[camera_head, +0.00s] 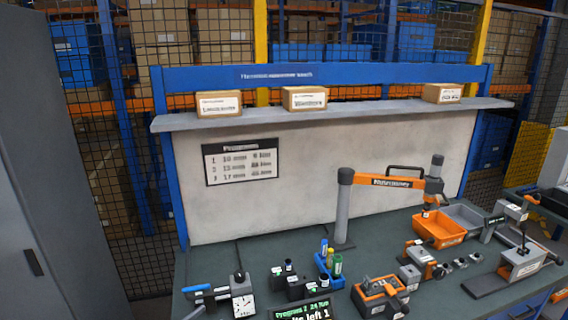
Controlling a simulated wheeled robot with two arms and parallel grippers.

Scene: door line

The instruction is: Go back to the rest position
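Neither of my grippers nor my arms show in the head view. Before me stands a dark green workbench (225,261) with a blue frame and a grey back panel (310,200). Tools and fixtures sit along the bench top. I cannot tell from this view how my arms are held or whether the grippers hold anything.
A dial tool (243,304), black blocks, a blue holder (329,274) with bottles, a display (303,312), an orange tray (438,230) and a measuring post (342,212) stand on the bench. Boxes sit on the shelf (370,108). A grey cabinet (50,190) is at left.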

